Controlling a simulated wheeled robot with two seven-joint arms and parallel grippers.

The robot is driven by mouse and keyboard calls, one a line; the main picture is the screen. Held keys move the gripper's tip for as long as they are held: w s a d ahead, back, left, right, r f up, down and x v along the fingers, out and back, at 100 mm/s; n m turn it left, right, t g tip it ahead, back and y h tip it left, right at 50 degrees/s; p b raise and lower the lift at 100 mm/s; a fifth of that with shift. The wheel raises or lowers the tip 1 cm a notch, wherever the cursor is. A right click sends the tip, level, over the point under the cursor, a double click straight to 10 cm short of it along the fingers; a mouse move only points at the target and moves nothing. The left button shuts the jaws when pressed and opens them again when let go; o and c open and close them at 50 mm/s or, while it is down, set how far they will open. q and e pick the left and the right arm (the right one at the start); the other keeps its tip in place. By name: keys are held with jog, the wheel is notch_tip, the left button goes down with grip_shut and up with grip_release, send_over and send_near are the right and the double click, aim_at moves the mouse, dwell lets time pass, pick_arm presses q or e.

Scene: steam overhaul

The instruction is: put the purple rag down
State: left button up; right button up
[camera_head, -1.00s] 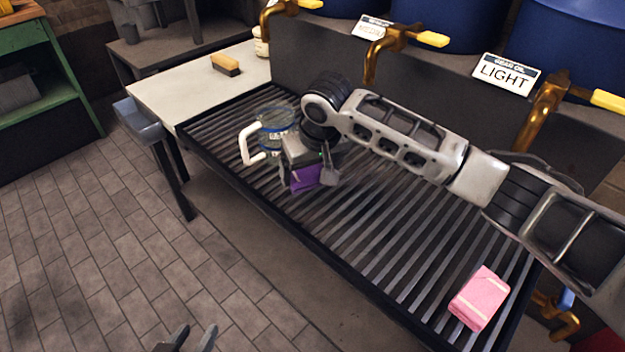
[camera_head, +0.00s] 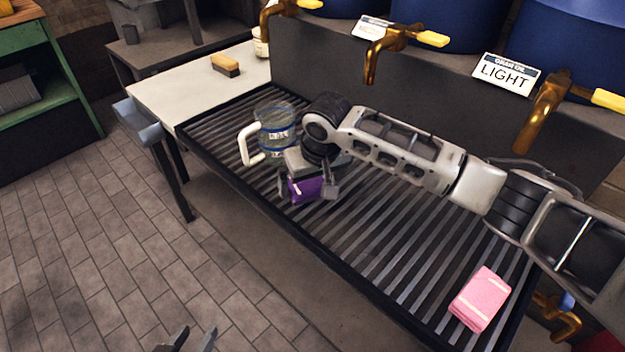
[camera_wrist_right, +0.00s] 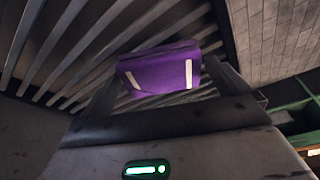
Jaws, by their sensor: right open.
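The purple rag (camera_head: 304,188) is a folded block with pale stripes, low at the slatted black grate (camera_head: 385,250). It also shows in the right wrist view (camera_wrist_right: 158,72), with slats behind it. My right gripper (camera_head: 308,192) is around the rag with its jaws open, one finger on each side. In the wrist view the fingers (camera_wrist_right: 172,85) stand beside the rag. I cannot tell whether the rag rests fully on the slats. My left gripper (camera_head: 188,340) shows only its fingertips at the bottom edge of the head view, apart and empty.
A clear jug (camera_head: 274,130) with a white handle stands right behind my right gripper. A pink rag (camera_head: 480,298) lies at the grate's near right end. Brass taps (camera_head: 545,105) hang over the back. The grate between the rags is clear.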

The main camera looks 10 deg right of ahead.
pick_arm(q)
jog(key=shift+r+p, duration=0.3)
jog(key=shift+p, duration=0.45)
pick_arm(e)
jog(key=v, duration=1.2)
jog(key=shift+f, duration=0.1)
